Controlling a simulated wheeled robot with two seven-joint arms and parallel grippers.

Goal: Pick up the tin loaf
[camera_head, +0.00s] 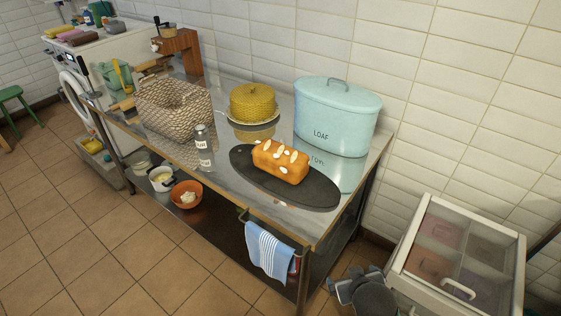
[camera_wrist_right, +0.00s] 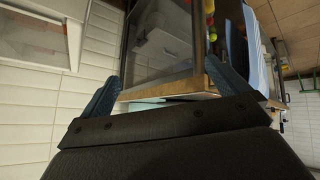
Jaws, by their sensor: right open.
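The tin loaf (camera_head: 281,160) is an orange-brown block with pale flakes on top. It lies on a dark oval board (camera_head: 318,190) near the right end of the metal table. My right gripper (camera_head: 356,284) is low at the bottom of the head view, beyond the table's right front corner and well apart from the loaf. In the right wrist view my right gripper (camera_wrist_right: 162,72) has its two blue fingers spread with nothing between them. The loaf cannot be made out there. My left gripper is not in view.
A pale blue bin (camera_head: 335,112) marked LOAF stands behind the loaf. A striped towel (camera_head: 269,250) hangs at the front edge. A glass-topped chest (camera_head: 458,262) stands at right.

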